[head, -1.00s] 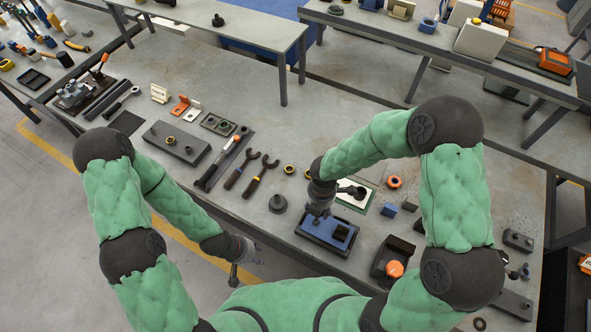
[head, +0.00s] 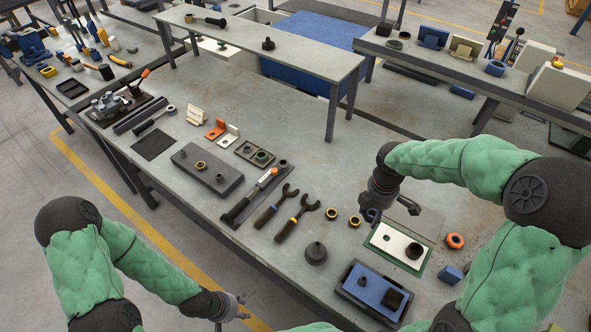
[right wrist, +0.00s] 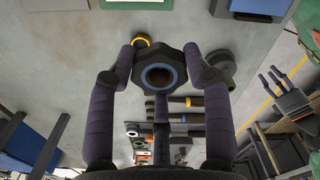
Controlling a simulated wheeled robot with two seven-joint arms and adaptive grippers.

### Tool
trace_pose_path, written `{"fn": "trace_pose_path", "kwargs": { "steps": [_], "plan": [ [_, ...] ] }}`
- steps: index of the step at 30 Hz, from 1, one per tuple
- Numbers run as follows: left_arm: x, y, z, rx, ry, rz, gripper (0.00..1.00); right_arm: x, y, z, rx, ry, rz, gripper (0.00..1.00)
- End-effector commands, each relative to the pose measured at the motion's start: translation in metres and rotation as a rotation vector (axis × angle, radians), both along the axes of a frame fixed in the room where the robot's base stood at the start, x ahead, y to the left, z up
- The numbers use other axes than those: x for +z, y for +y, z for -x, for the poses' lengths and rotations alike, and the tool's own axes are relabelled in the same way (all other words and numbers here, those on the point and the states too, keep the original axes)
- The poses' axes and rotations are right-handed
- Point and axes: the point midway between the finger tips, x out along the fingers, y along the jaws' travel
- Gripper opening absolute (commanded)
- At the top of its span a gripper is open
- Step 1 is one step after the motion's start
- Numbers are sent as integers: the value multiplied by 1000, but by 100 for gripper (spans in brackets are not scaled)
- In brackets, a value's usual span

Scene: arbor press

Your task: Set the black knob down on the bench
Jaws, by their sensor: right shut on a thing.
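The black knob (right wrist: 177,62) is a lobed dark piece with a blue ring around its open centre. My right gripper (right wrist: 160,78) is shut on it, with one finger on each side. In the head view my right gripper (head: 372,213) is over the bench (head: 300,140), just left of the white plate's far end, and the knob is mostly hidden by the fingers. I cannot tell the gap between knob and bench. My left gripper (head: 238,308) is empty with its fingers apart, off the bench's near edge above the floor.
A white plate on a green base (head: 395,246), a blue block in a black tray (head: 377,290), a dark flanged cone (head: 316,253) and two brass rings (head: 332,212) lie around the right gripper. Open-end wrenches (head: 298,220) lie to the left. Bare bench shows beyond the rings.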

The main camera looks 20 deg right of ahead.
Motion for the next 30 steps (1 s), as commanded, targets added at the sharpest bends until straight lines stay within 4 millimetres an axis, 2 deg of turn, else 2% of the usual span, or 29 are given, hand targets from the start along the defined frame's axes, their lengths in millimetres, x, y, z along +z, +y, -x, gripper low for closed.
{"fn": "trace_pose_path", "kwargs": {
  "steps": [7, 11, 25, 30],
  "plan": [
    [-6, 0, 0, 0, 0, 0, 40, 2, -9, 5, -41, -3, -4, 11],
    [-7, 0, 0, 0, 0, 0, 40, -1, -12, -2, -41, -2, -5, 11],
    [-17, 0, 0, 0, 0, 0, 40, -41, -57, -74, -40, -1, -5, 11],
    [-23, 0, 0, 0, 0, 0, 40, -71, -68, -94, -40, 0, -5, 11]
  ]
}}
